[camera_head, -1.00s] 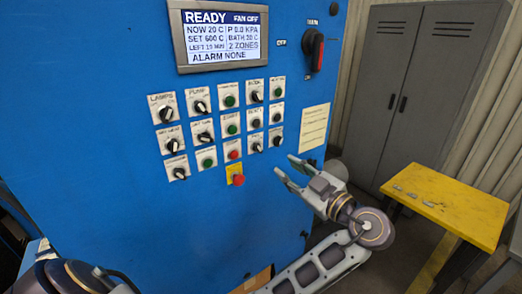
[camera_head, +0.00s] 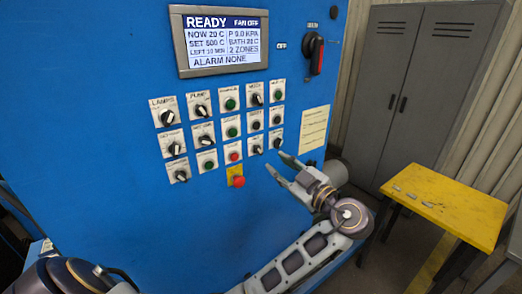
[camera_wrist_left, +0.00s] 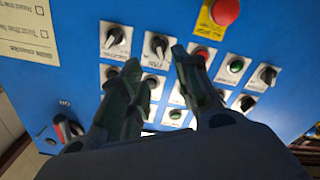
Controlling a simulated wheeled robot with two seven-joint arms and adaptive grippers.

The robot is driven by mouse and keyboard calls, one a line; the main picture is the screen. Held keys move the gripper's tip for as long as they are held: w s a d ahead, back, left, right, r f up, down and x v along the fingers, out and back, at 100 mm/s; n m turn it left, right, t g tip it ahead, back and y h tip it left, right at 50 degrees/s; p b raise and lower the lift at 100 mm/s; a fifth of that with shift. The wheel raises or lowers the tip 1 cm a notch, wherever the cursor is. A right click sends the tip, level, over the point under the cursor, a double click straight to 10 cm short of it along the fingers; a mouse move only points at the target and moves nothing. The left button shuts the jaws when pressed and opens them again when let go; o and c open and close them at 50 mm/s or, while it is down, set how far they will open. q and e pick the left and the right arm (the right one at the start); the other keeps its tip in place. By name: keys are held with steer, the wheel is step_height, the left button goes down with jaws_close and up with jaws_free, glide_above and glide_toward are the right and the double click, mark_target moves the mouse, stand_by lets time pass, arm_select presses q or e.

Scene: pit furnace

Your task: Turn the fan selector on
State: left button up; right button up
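The blue panel (camera_head: 110,90) carries rows of selectors and buttons. The black-knobbed selector (camera_head: 257,148) in the bottom row, right of the red button, seems to be the fan selector; its small label is hard to read. It also shows upside down in the left wrist view (camera_wrist_left: 157,45), between and beyond my fingertips. The display (camera_head: 221,38) reads FAN OFF. My left gripper (camera_head: 276,162) is open and empty, just below and right of this selector; it also shows in the left wrist view (camera_wrist_left: 156,57). I see no contact with the knob. My right gripper is out of view.
Another selector (camera_head: 277,142) sits close on the right, and a red button (camera_head: 234,157) on the left. A red emergency button (camera_head: 238,181) on yellow lies below. A red-handled switch (camera_head: 317,55), grey locker (camera_head: 420,90) and yellow table (camera_head: 450,205) stand to the right.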

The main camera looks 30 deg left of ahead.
mark_target(260, 151)
arm_select(q)
steer(key=shift+p+x, duration=1.65)
steer(key=shift+x, duration=3.35)
jaws_close()
